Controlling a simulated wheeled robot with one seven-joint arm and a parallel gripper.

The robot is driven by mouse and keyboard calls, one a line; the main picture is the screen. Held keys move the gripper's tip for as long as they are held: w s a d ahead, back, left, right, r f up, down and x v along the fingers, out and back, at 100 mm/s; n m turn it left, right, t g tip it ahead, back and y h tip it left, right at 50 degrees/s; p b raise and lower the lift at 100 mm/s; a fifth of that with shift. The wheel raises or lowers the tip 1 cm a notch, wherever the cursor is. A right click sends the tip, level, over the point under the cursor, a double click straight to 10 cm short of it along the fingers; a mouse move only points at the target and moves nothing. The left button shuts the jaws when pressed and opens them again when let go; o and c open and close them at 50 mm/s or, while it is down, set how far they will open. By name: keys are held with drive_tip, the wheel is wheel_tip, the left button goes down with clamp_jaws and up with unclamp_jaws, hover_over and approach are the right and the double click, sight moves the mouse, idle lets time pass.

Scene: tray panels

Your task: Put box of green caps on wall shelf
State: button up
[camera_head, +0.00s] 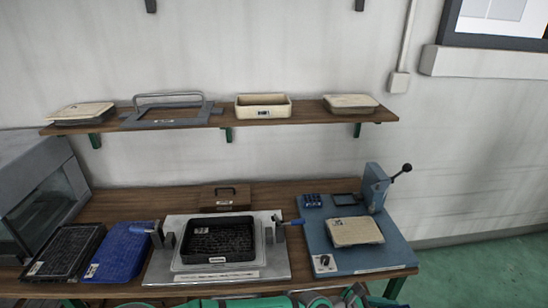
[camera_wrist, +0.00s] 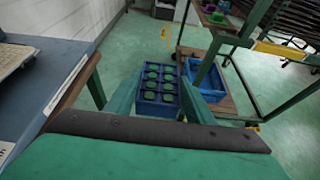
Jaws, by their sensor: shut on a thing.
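The box of green caps (camera_wrist: 148,98) is a blue box with rows of dark green caps, seen in the wrist view. My gripper (camera_wrist: 162,108) has its green fingers on either side of the box and is shut on it, with the floor behind. Neither the gripper's fingers nor this box can be made out in the head view, where only green arm parts show at the bottom edge. The wall shelf (camera_head: 305,118) is a wooden board on green brackets above the bench in the head view.
The shelf holds a lidded tray (camera_head: 82,112), a grey handled frame (camera_head: 170,122), a cream tray (camera_head: 263,112) and another lidded tray (camera_head: 350,103), with narrow gaps between. The bench below carries a blue press (camera_head: 375,190), a clamp fixture (camera_head: 160,262) and trays. A blue bin (camera_wrist: 205,78) stands behind.

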drive_tip(key=shift+s+a, duration=0.1)
drive_tip(key=shift+s, duration=0.15)
drive_tip(key=shift+w+a+f, duration=0.1)
drive_tip(key=shift+w+f, duration=0.05)
drive_tip(key=shift+w, duration=0.1)
drive_tip(key=shift+s+a+f+n+t, duration=0.1)
drive_tip(key=shift+a+n+t, duration=0.15)
drive_tip(key=shift+n+t, duration=0.15)
drive_tip(key=shift+w+a+f+n+t, duration=0.15)
drive_tip(key=shift+a+t, duration=0.05)
drive_tip(key=shift+a, duration=0.15)
drive_tip(key=shift+w+a+f+n+t, duration=0.1)
drive_tip(key=shift+w+a+n+t, duration=0.1)
drive_tip(key=shift+a, duration=0.1)
drive_tip(key=w+a+f+n+t+y, duration=0.1)
drive_tip(key=a+f+n+t+y, duration=0.2)
drive_tip(key=a, duration=0.5)
drive_tip(key=w+a+f+n+t+y, duration=0.2)
drive_tip(key=a+f+n+t+y, duration=0.2)
drive_tip(key=a+f+n+y, duration=0.1)
drive_tip(key=w+a+f+n+t+y, duration=0.1)
drive_tip(key=a+f+n+t+y, duration=0.2)
drive_tip(key=a+n, duration=0.5)
drive_tip(key=a+f+y, duration=0.1)
drive_tip(key=a+y, duration=0.1)
drive_tip(key=a, duration=0.1)
drive_tip(key=shift+w+f+t+y, duration=0.2)
drive_tip(key=shift+t+y, duration=0.1)
drive_tip(key=shift+t, duration=0.1)
drive_tip(key=shift+w, duration=0.15)
